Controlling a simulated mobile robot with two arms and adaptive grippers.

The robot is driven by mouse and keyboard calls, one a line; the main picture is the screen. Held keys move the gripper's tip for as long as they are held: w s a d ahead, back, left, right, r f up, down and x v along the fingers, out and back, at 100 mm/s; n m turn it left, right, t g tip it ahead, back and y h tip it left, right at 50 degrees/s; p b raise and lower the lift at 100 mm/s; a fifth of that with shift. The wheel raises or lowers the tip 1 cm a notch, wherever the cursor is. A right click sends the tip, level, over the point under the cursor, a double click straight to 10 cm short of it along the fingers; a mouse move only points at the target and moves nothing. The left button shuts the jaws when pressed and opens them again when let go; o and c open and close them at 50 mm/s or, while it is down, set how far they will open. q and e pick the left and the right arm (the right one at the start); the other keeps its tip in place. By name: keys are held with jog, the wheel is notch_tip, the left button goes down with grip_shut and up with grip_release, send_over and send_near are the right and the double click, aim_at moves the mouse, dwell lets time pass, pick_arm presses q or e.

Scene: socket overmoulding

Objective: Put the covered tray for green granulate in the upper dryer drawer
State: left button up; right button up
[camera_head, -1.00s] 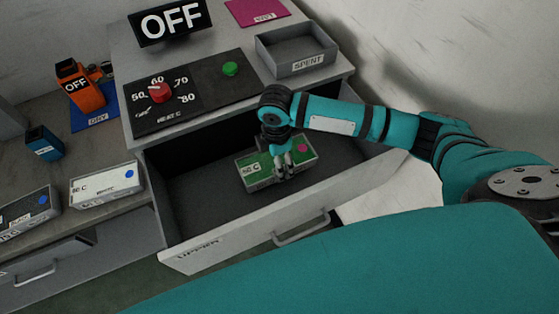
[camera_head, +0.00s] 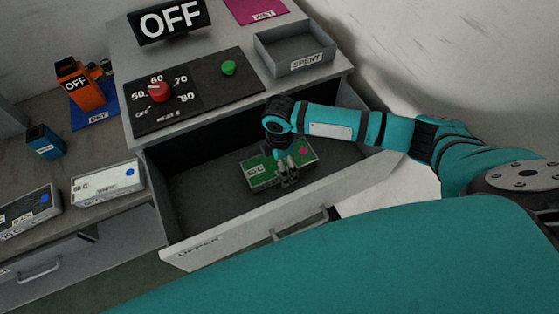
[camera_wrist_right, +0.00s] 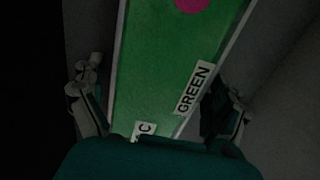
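The covered tray for green granulate (camera_head: 262,174) has a green top, a small temperature label and a magenta dot. It lies inside the pulled-out upper dryer drawer (camera_head: 205,196), towards its right part. My right gripper (camera_head: 289,181) points down over the tray. In the right wrist view the green lid (camera_wrist_right: 165,70) shows its GREEN label and magenta dot. The fingers of my right gripper (camera_wrist_right: 160,110) stand apart on either side of the tray, with a gap visible at the left finger. My left gripper is out of view.
The drawer front (camera_head: 290,216) has a handle and an UPPER label. On the dryer top are a red dial (camera_head: 158,92), a green button (camera_head: 228,68) and a SPENT tray (camera_head: 296,50). A white-topped tray (camera_head: 105,185) lies left. The drawer's left part is free.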

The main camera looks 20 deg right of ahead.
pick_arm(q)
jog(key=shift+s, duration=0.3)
pick_arm(e)
jog(key=shift+r, duration=0.1)
jog(key=shift+r, duration=0.3)
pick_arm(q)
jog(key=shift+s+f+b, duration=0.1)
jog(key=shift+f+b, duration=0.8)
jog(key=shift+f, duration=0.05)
pick_arm(e)
notch_tip(320, 180, up, 12)
jog(key=shift+f, duration=0.25)
